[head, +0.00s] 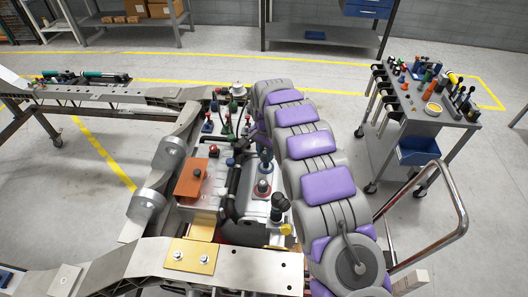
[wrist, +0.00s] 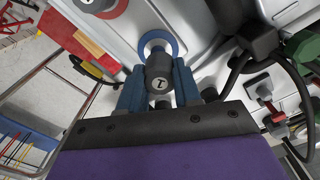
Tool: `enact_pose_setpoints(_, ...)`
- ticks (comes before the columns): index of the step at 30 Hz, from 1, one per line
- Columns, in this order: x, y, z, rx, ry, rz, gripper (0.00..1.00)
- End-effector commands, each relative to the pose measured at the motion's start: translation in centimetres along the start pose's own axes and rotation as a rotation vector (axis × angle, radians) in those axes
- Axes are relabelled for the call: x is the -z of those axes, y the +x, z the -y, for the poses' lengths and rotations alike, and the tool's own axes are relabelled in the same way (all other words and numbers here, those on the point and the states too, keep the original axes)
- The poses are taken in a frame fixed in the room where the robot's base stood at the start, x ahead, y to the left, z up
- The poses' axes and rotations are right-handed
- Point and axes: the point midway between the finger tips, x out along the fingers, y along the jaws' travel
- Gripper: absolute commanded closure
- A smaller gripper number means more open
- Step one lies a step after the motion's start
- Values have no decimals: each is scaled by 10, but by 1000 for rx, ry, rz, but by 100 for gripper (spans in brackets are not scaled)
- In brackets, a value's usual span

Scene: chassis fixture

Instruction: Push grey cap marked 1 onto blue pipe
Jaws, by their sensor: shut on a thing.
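The grey cap marked 1 (wrist: 159,78) is between the blue fingers of my gripper (wrist: 158,88) in the wrist view. The fingers are shut on its sides. The blue pipe shows as a blue ring (wrist: 172,41) on the pale chassis surface, just beyond the cap. The cap's far end overlaps the ring in the picture; I cannot tell whether it touches the pipe or how far on it sits. In the head view my gripper (head: 264,160) points down over the middle of the chassis fixture, and the cap and blue pipe cannot be made out there.
Black hoses (wrist: 240,62) and green fittings (wrist: 302,47) crowd the right side of the wrist view. A tool cart (head: 425,108) stands at right.

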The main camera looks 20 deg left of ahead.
Motion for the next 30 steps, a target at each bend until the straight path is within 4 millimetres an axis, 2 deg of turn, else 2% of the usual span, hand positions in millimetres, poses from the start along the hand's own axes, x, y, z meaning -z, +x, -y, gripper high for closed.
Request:
enact_pose_setpoints(18, 1, 1, -3, -2, 0, 0, 100)
enact_pose_setpoints(30, 2, 13, -3, -1, 0, -1, 100)
